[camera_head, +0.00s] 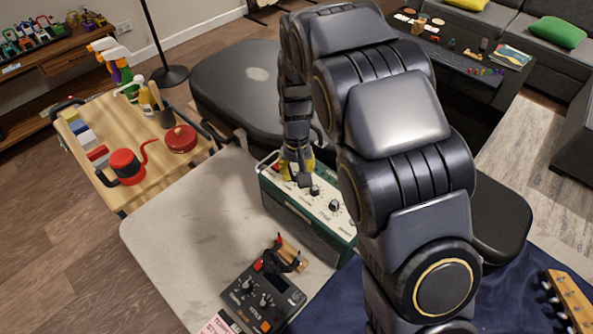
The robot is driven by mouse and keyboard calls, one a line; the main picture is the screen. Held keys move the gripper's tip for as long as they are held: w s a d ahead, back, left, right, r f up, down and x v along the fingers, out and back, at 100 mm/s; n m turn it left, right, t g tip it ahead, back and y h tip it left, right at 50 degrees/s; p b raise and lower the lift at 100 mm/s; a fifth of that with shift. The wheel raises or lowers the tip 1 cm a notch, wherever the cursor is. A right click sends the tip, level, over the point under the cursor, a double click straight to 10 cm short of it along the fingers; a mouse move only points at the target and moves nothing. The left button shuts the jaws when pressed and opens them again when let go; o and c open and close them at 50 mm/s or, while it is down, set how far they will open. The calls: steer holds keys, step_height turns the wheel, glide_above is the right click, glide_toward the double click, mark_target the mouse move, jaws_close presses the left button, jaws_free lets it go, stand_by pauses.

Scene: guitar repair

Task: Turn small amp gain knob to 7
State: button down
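The small amp (312,232) is a dark green box with a pale control panel on top. It stands on the light grey bench top in the middle of the head view. Several dark knobs (335,205) sit on the panel. My gripper (303,184) points down at the panel's left part, its fingertips at or just above the knobs there. My arm covers the right side of the picture and part of the amp. The gain knob and its setting cannot be made out. Whether the fingers are open or shut on a knob is too small to tell.
A dark pedal (262,298) lies in front of the amp, with a small wooden-and-black tool (290,256) behind it. Dark stool seats flank the bench. The bench's left part is clear.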

steer(key=c, duration=0.9)
jaws_free()
steer(key=shift+r, duration=0.1)
step_height(320, 180, up, 12)
steer(key=shift+f, duration=0.1)
